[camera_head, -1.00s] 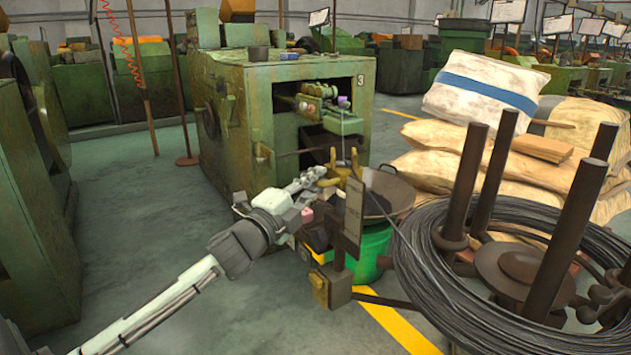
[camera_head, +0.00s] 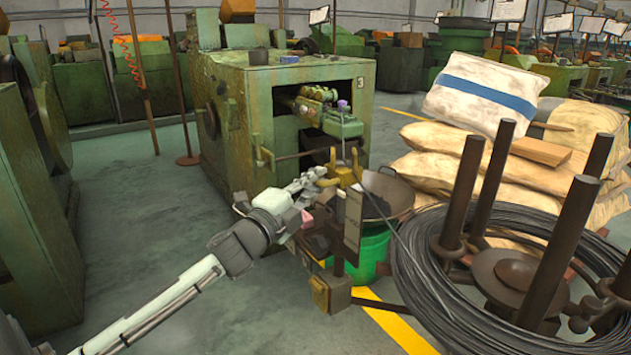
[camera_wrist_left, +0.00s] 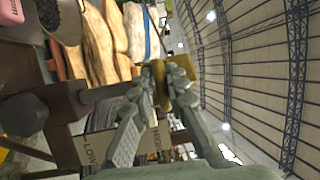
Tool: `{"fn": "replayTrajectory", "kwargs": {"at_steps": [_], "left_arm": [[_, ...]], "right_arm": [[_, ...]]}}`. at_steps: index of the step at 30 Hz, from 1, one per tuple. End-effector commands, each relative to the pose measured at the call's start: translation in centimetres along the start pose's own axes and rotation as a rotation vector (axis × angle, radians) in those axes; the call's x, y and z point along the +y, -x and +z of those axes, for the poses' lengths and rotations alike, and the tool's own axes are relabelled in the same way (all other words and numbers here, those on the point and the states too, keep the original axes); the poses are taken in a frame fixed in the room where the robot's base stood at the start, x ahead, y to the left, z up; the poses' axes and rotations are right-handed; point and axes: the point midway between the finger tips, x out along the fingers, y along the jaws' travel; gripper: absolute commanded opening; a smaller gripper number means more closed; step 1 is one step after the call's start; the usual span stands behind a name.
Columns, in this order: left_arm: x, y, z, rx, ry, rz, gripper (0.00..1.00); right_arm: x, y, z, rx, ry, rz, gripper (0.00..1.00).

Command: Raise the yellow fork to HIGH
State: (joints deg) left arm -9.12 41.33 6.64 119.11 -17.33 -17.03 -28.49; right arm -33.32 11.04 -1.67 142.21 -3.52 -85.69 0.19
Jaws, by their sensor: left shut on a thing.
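The yellow fork (camera_head: 344,174) stands in front of the green machine's opening, beside a dark pan. My left gripper (camera_head: 318,177) reaches it from the left and is shut on it. In the left wrist view, the two fingers of my left gripper (camera_wrist_left: 152,92) close on the yellow fork (camera_wrist_left: 158,72); the fingers hide part of it. A label plate (camera_head: 353,225) hangs just below the fork. In the left wrist view the label plate (camera_wrist_left: 95,150) shows LOW, and HIGH close to the fingers. My right gripper is not in view.
The green machine (camera_head: 225,125) stands behind the fork. The dark pan (camera_head: 392,190) sits above a green bucket (camera_head: 372,255) to the right. A wire coil on a stand with upright posts (camera_head: 430,260) fills the lower right. Stacked sacks (camera_head: 440,170) stand behind it. Floor at left is clear.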

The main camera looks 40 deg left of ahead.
Motion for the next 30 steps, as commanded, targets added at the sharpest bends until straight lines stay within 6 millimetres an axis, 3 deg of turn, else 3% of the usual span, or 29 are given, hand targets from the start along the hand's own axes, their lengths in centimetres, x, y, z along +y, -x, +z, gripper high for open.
{"fn": "replayTrajectory", "kwargs": {"at_steps": [1, 2, 6, 23, 30], "left_arm": [[-1.3, -0.2, 0.0, 0.002, -0.01, -0.023, 0.0], [-1.3, -0.2, 0.0, 0.002, -0.01, -0.024, 0.18], [-1.3, -0.2, 0.1, 0.002, -0.009, -0.023, 0.33], [-0.5, 0.1, 0.0, 0.001, -0.003, -0.009, 0.33], [-0.3, 3.2, 0.0, 0.0, -0.002, -0.005, 0.33]], "right_arm": [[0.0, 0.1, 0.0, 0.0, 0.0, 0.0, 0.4], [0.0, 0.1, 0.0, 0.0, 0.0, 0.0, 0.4], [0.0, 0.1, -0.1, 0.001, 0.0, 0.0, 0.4], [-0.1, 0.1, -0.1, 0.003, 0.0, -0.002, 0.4], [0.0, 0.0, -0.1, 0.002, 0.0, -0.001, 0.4]]}}
